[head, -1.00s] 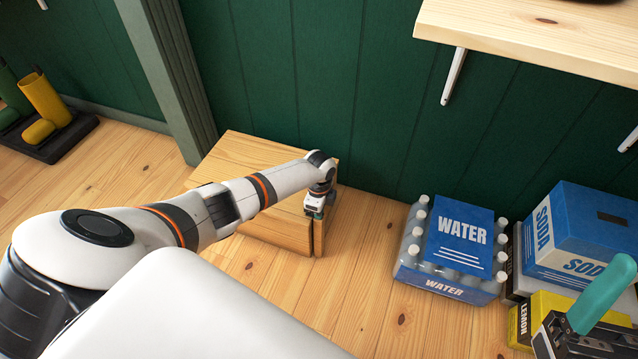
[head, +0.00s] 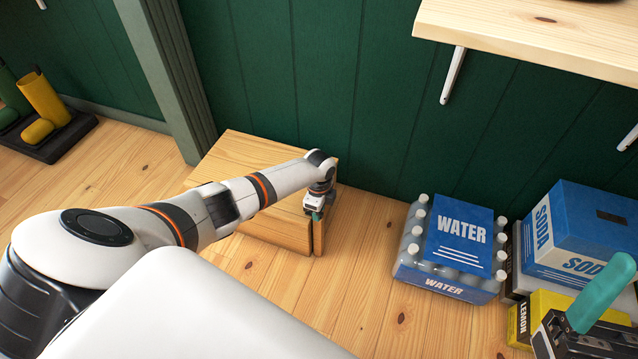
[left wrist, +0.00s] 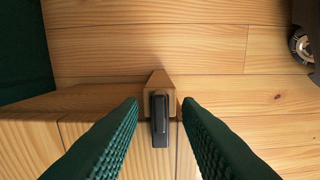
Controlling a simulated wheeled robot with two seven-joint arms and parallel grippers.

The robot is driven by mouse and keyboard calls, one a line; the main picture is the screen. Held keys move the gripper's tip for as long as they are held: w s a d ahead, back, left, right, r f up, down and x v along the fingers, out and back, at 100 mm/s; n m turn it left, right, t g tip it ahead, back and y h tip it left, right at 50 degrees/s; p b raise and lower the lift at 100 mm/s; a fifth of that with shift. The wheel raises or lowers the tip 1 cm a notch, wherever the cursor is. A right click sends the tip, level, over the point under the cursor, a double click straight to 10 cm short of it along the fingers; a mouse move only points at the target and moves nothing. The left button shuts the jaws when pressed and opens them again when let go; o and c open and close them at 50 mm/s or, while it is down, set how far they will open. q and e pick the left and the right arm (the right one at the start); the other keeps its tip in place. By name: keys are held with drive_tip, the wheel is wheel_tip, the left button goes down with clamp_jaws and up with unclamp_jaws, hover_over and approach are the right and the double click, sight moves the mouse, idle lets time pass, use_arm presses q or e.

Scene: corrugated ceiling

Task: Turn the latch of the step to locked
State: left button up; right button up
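The wooden step (head: 265,232) stands on the floor against the green wall, and it also shows in the left wrist view (left wrist: 80,104). In the left wrist view its latch, a dark bar (left wrist: 160,118) on a small wooden block (left wrist: 160,82), lies along the gap between the fingers. My left gripper (head: 316,213) is at the step's right end. Its two ridged green fingers (left wrist: 160,125) are open on either side of the latch, with gaps on both sides. In the head view the arm and gripper hide the latch. My right gripper (head: 590,305) shows only partly at the lower right edge.
A pack of water bottles (head: 450,245) stands on the floor to the right of the step. A blue soda box (head: 580,230) and a yellow lemon box (head: 550,305) are farther right. A wooden shelf (head: 540,40) juts out above. Bare floor lies between step and water.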

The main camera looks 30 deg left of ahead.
use_arm(q)
wheel_tip(320, 180, up, 4)
drive_tip(key=shift+f+p, duration=0.2)
drive_tip(key=shift+p, duration=0.8)
wheel_tip(320, 180, up, 3)
drive_tip(key=shift+f+p, duration=0.1)
drive_tip(key=shift+p, duration=0.65)
use_arm(e)
drive_tip(key=w+a+f+g+h, duration=0.1)
drive_tip(key=w+f+g+h, duration=0.2)
drive_tip(key=w+f+g, duration=0.45)
use_arm(q)
drive_tip(key=shift+r+p, duration=1.15)
drive_tip(key=shift+r, duration=1.65)
use_arm(e)
wheel_tip(320, 180, down, 9)
drive_tip(key=w+d+g+h, duration=0.1)
drive_tip(key=g+h, duration=0.1)
drive_tip(key=g, duration=0.5)
drive_tip(key=shift+d+f+g, duration=0.2)
drive_tip(key=shift+d+g, duration=0.05)
drive_tip(key=shift+g, duration=0.1)
